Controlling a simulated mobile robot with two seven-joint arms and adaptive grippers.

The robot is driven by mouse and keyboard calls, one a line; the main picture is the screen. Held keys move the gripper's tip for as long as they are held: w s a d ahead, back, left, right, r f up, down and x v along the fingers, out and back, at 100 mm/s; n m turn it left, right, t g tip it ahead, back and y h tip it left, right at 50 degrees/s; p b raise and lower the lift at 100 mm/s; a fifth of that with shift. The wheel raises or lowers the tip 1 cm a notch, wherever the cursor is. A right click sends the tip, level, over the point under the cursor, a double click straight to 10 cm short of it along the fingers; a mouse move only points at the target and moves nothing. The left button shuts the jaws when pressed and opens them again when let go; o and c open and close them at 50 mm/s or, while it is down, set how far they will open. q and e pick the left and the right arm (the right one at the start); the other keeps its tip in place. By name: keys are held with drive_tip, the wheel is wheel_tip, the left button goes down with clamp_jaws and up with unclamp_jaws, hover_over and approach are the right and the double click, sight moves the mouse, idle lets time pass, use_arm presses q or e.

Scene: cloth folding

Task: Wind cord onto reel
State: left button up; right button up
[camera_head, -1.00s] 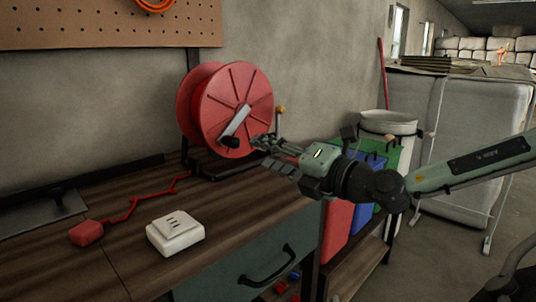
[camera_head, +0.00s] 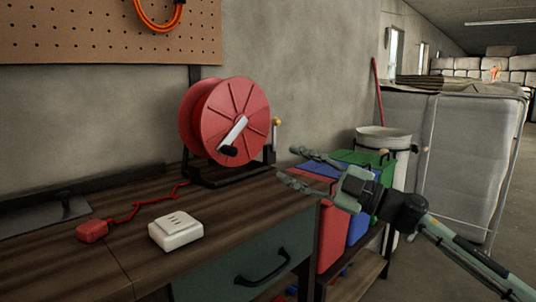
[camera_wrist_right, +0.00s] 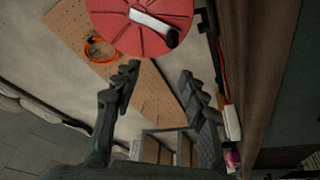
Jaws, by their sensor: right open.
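The red reel (camera_head: 231,120) stands upright in a dark frame at the back of the wooden bench. Its crank is a pale arm with a black knob (camera_head: 228,151) on the face. The red cord (camera_head: 150,204) lies on the bench in a zigzag, from the reel's foot to a red block-shaped end (camera_head: 92,231). My right gripper (camera_head: 290,167) is open and empty, right of the reel and apart from it. In the right wrist view its fingers (camera_wrist_right: 156,87) are spread, with the reel (camera_wrist_right: 120,30) and crank knob (camera_wrist_right: 172,39) beyond them. My left gripper is out of view.
A white box (camera_head: 176,231) sits on the bench near the front. Red, blue and green bins (camera_head: 363,158) and a pale bucket (camera_head: 384,138) stand right of the bench. A drawer handle (camera_head: 263,268) juts from its front. An orange coil (camera_head: 158,14) hangs on the pegboard.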

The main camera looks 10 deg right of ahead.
approach(235, 152)
drive_tip(key=shift+w+a+r, duration=0.25)
drive_tip(key=shift+w+r, duration=0.3)
drive_tip(key=shift+r, duration=0.1)
drive_tip(key=x, duration=0.3)
drive_tip(key=f+x, duration=0.1)
drive_tip(key=x, duration=0.5)
drive_tip(key=shift+w+a+f, duration=0.15)
drive_tip(key=shift+w+f, duration=0.05)
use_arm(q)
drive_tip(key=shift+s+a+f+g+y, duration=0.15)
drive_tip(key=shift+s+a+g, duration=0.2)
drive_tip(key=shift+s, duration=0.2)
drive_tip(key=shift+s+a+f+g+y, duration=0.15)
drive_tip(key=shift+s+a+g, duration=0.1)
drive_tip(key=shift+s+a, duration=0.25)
use_arm(e)
drive_tip(key=shift+w+a+r, duration=0.1)
drive_tip(key=shift+w+a, duration=0.3)
drive_tip(key=shift+a, duration=0.1)
drive_tip(key=shift+c, duration=0.5)
clamp_jaws()
